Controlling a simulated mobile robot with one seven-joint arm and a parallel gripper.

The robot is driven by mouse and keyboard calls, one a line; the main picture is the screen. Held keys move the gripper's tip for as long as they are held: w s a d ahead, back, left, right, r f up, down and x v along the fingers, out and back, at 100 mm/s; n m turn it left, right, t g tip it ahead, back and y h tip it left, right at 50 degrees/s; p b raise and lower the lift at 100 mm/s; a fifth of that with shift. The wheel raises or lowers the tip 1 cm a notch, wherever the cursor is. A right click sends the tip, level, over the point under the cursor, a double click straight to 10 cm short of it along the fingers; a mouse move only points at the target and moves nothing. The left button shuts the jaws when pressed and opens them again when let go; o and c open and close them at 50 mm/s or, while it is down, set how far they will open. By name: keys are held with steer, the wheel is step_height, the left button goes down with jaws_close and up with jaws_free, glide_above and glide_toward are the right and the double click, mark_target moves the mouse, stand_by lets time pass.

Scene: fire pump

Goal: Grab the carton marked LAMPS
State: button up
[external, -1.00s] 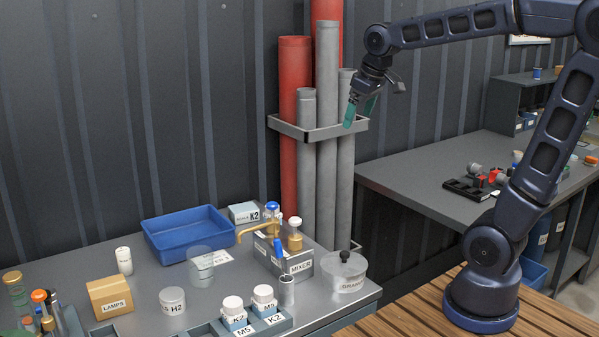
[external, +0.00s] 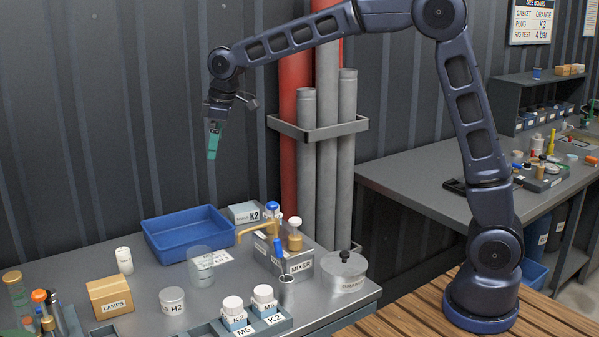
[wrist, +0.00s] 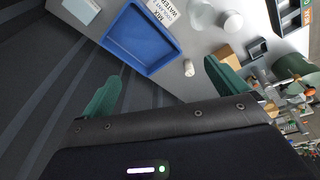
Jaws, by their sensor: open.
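The carton marked LAMPS (external: 110,297) is a small tan box standing on the grey bench at the lower left, its label facing the camera. In the wrist view the tan carton (wrist: 229,57) shows partly, just above the right finger, with its label not readable. My gripper (external: 212,150) is high above the back of the bench, over the blue tray, pointing down. It is well above and to the right of the carton. In the wrist view my gripper (wrist: 160,88) has its two green fingers wide apart with nothing between them.
A white cylinder (external: 124,260) stands behind the carton and a tin marked H2 (external: 172,300) to its right. The blue tray (external: 190,234) lies behind. Bottles and tools (external: 42,305) crowd the left. A clear jar (external: 201,266) and MIXER caddy (external: 290,262) stand farther right.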

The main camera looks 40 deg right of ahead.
steer(key=a+f+n+g, duration=0.1)
steer(key=a+f, duration=0.4)
steer(key=a, duration=0.4)
steer(key=a+f+n, duration=0.2)
steer(key=a+f, duration=0.2)
steer(key=a, duration=0.4)
steer(key=n+g, duration=0.1)
steer(key=n, duration=0.2)
glide_toward(108, 286)
steer(key=shift+d+f, duration=0.2)
steer(key=shift+f, duration=0.45)
steer(key=shift+a+f, duration=0.15)
steer(key=f, duration=0.5)
steer(key=shift+a, duration=0.4)
steer(key=shift+w+a+f, duration=0.1)
steer(key=shift+a+f, duration=0.1)
steer(key=shift+f, duration=0.7)
steer(key=shift+s+a+f, duration=0.1)
steer(key=shift+a+f, duration=0.05)
steer(key=shift+f, duration=0.75)
steer(key=shift+w+a+f, duration=0.1)
steer(key=shift+a+f, duration=0.1)
steer(key=shift+f, duration=0.7)
steer(key=shift+f, duration=0.25)
steer(key=c, duration=1.1)
steer(key=shift+c, duration=0.2)
